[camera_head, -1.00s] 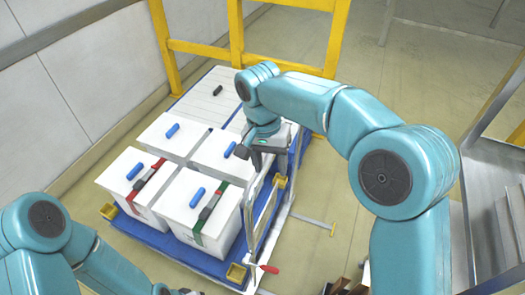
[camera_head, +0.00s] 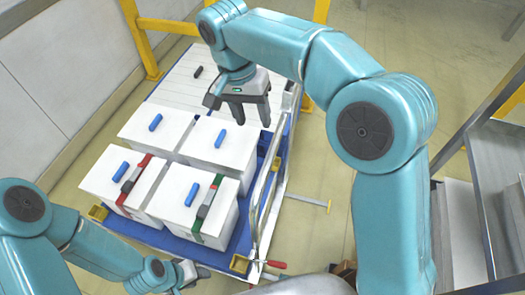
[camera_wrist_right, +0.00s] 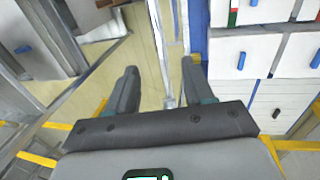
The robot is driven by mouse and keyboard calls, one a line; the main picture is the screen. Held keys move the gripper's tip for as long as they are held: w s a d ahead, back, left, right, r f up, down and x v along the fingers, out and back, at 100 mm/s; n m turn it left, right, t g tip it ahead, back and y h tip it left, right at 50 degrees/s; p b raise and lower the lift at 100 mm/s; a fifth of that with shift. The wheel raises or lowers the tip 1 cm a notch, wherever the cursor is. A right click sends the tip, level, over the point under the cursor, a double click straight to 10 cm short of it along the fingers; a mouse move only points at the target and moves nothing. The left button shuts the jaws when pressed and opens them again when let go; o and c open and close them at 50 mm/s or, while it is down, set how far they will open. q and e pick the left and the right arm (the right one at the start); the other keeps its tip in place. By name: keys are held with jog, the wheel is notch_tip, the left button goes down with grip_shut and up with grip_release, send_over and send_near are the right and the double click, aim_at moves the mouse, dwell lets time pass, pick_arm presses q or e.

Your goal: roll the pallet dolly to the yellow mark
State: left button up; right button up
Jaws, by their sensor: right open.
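The pallet dolly (camera_head: 160,236) is a low blue platform with yellow corner pieces, carrying several white boxes (camera_head: 185,206) with blue handles. A silver rail (camera_head: 262,205) stands along its right side; a silver rail also shows in the right wrist view (camera_wrist_right: 171,60). My right gripper (camera_head: 250,116) is open and empty, above the boxes and close to the rail's far end. In the right wrist view its fingers (camera_wrist_right: 161,68) are apart, with floor and rail beyond. My left gripper (camera_head: 188,272) is partly seen at the dolly's near edge; its jaws are unclear. I cannot identify a yellow floor mark.
A yellow frame (camera_head: 135,35) stands behind the dolly. A grey wall (camera_head: 50,70) is close on the left. A metal rack (camera_head: 480,170) stands at right. A red-handled clamp (camera_head: 268,264) is at the near right corner. Floor (camera_head: 410,60) is open at the back right.

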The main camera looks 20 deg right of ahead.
send_near(268, 159)
jog(key=f, duration=0.2)
jog(key=d+f, duration=0.1)
jog(key=f, duration=0.5)
jog(key=shift+s+d+p, duration=0.3)
jog(key=shift+s+p, duration=0.1)
jog(key=shift+f, duration=0.3)
jog(key=shift+s+a+f, duration=0.1)
jog(key=shift+s+a, duration=0.1)
jog(key=shift+s, duration=0.1)
jog(key=shift+w+d+f, duration=0.15)
jog(key=shift+w+d, duration=0.05)
grip_shut()
